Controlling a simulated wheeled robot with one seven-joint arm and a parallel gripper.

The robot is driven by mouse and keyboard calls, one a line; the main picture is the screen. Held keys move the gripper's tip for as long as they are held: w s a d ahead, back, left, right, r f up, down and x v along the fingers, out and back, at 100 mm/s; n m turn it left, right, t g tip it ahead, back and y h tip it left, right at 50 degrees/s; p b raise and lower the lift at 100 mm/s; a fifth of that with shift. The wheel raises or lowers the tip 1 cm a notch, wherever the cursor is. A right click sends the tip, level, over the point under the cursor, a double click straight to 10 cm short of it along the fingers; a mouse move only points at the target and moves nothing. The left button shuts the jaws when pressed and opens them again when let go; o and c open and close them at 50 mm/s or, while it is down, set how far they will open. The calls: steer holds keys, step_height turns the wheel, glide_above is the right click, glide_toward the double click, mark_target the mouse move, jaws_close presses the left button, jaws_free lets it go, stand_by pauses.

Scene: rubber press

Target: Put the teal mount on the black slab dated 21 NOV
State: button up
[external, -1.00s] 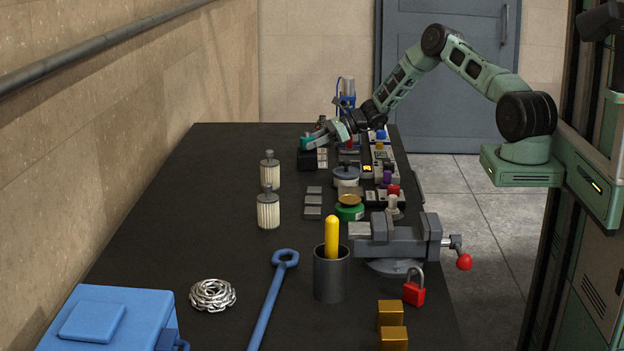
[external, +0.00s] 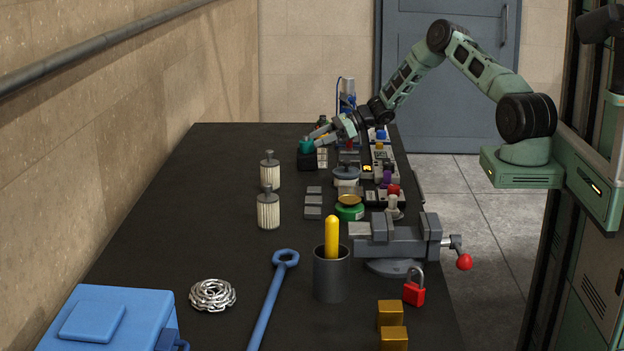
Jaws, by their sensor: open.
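The teal mount (external: 306,146) sits on top of a black slab (external: 307,162) toward the far end of the dark bench. It looks upright there, apart from the fingers. My gripper (external: 320,134) is open, just right of and slightly above the mount, with nothing between its fingers. The date on the slab is too small to read from here.
Small grey blocks (external: 313,199) lie in a column near the bench's middle. Two ribbed cylinders (external: 268,209) stand to their left. A vise (external: 395,240) and a dark cup (external: 331,275) are nearer.

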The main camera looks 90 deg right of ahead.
steer(key=b+v, duration=0.2)
steer(key=v, duration=0.8)
steer(key=w+a+r+n+g+y, duration=0.2)
steer(key=w+a+n, duration=0.2)
steer(key=a, duration=0.6)
steer(key=w+a+r+n+g+y, duration=0.15)
steer(key=w+a+n, duration=0.25)
steer(key=a, duration=0.6)
steer(key=s+a+r+n+g+y, duration=0.2)
steer(key=a+n+g, duration=0.65)
steer(key=a, duration=1.45)
steer(key=s+a+r+n+g+h, duration=0.2)
steer(key=s+a+n+h, duration=0.2)
steer(key=s+a+n, duration=1.25)
steer(key=s+a+n+h, duration=0.3)
steer(key=s+n, duration=0.5)
steer(key=s, duration=0.5)
steer(key=shift+s+a+r+n+t, duration=0.3)
steer(key=shift+s+a+r, duration=0.05)
steer(key=shift+a, duration=0.35)
steer(key=shift+h, duration=0.25)
